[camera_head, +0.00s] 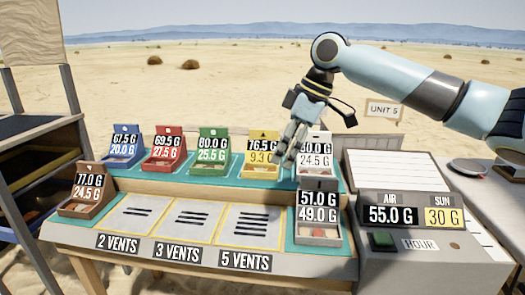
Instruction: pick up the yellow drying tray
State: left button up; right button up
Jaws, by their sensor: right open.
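The yellow drying tray (263,134) stands in the back row of the table, between the green and white trays. Its labels read 76.5 G and what looks like 9.3, the end covered by my gripper. My right gripper (289,150) comes down from the upper right, fingers pointing down. It is open and overlaps the right edge of the yellow tray in the picture. I cannot tell whether it touches the tray. No tray is seen held in it. My left gripper is not in view.
Blue (124,130), red (169,131) and green (213,132) trays stand left of the yellow one. A white tray (316,178) is close on its right. Brown (75,210) and grey (318,233) trays flank three vent panels. A grey console (411,262) stands at right.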

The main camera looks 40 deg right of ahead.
aim_at(261, 143)
jog(key=i+l, duration=0.55)
jog(key=l, duration=0.25)
jog(key=i+l, duration=0.3)
jog(key=l, duration=0.1)
